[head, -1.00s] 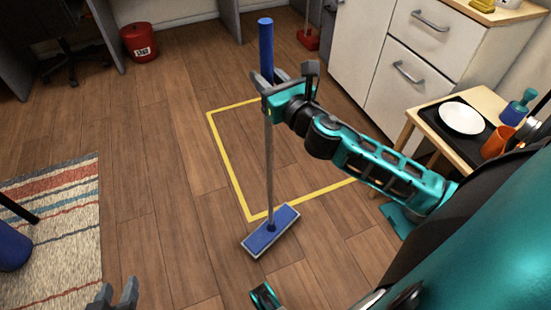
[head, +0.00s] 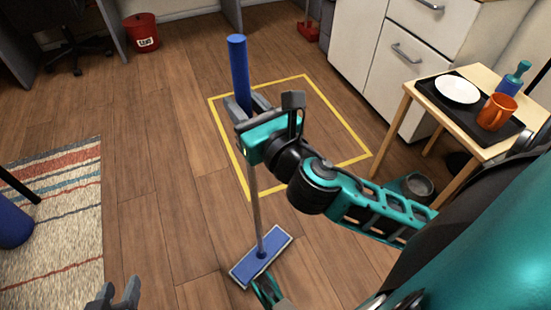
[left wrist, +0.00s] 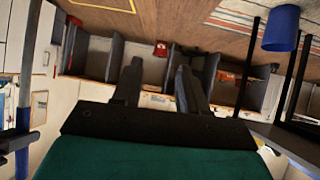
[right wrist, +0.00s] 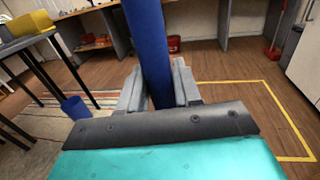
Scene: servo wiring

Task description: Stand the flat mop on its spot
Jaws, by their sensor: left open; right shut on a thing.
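The flat mop has a blue grip (head: 238,75), a grey pole (head: 256,205) and a flat blue head (head: 261,256). My right gripper (head: 247,108) is shut on the mop's blue grip, which also fills the middle of the right wrist view (right wrist: 148,45). The mop stands nearly upright, its head low over the wood floor; I cannot tell whether it touches. A yellow outlined square (head: 341,121) lies on the floor, and the mop head is in front of its near corner, outside it. My left gripper (head: 118,292) is open and empty at the lower left; its fingers show in the left wrist view (left wrist: 157,85).
A small table (head: 487,148) with a black tray, white plate (head: 457,89) and orange mug (head: 496,112) stands right of the square. White cabinets (head: 385,60) stand behind it. A striped rug (head: 62,235) lies left, a red bin (head: 141,32) at the back. The square is clear.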

